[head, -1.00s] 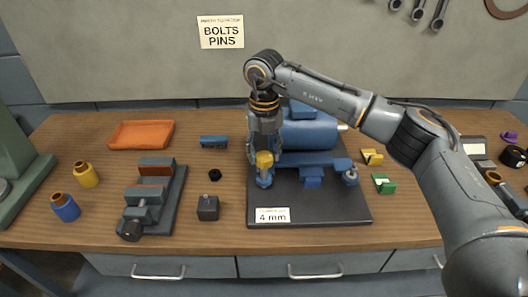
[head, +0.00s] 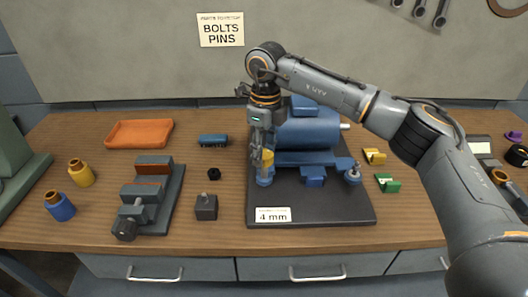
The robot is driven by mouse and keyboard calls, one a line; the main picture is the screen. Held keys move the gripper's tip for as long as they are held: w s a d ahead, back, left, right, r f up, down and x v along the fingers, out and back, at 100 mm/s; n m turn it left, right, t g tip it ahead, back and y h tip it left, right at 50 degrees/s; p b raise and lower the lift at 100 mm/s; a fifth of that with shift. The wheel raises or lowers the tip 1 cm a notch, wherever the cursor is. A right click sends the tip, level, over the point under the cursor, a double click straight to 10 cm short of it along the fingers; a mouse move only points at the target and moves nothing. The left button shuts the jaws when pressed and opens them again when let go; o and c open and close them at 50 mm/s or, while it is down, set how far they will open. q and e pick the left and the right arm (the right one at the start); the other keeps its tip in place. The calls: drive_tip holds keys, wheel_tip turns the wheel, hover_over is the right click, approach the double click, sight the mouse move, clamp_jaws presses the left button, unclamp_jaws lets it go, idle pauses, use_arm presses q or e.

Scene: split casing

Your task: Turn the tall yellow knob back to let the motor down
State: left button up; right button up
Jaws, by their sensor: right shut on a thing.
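The tall yellow knob (head: 267,158) stands at the front left corner of the blue motor's mount, on a blue post. My right gripper (head: 263,158) points down from above and is shut on the knob, hiding part of it. The blue motor (head: 308,132) lies on its mount behind and to the right of the knob, with its shaft end to the right. The dark base plate (head: 330,208) under it carries a "4 mm" label (head: 273,215). My left gripper is not in view.
A grey vise (head: 146,205), a small dark block (head: 206,207) and a black nut (head: 214,174) stand left of the plate. An orange tray (head: 139,133) lies at the back left. Yellow (head: 374,156) and green (head: 388,183) blocks sit to the right.

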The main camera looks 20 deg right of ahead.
drive_tip(key=n, duration=0.3)
drive_tip(key=shift+w+r+n, duration=0.15)
drive_tip(key=shift+r+n, duration=0.1)
drive_tip(key=shift+n, duration=0.05)
drive_tip(key=shift+n+b, duration=0.35)
drive_tip(key=shift+n, duration=1.45)
drive_tip(key=shift+r, duration=0.1)
drive_tip(key=o, duration=1.1)
drive_tip(key=shift+o, duration=0.2)
drive_tip(key=shift+f, duration=0.2)
